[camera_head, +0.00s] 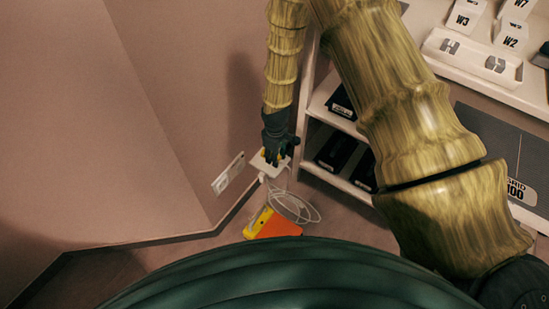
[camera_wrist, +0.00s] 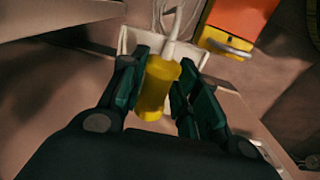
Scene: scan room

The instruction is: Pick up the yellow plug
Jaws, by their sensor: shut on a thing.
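The yellow plug (camera_wrist: 158,88) is a short yellow cylinder with a white cable end at its far side. It sits between the two dark green fingers of my gripper (camera_wrist: 157,92) in the wrist view, with a finger against each side. In the head view my gripper (camera_head: 278,155) is low near the wall corner, and it hides most of the plug there. A white block or plate (camera_head: 268,166) shows just below the fingers. It also shows behind the plug in the wrist view (camera_wrist: 200,58). I cannot tell whether the plug touches it.
An orange and yellow box (camera_head: 273,226) lies on the floor beside a coiled white cable (camera_head: 300,206). A white wall outlet (camera_head: 229,173) is left of my gripper. White shelving with dark boxes (camera_head: 337,150) stands close on the right. Open floor is limited.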

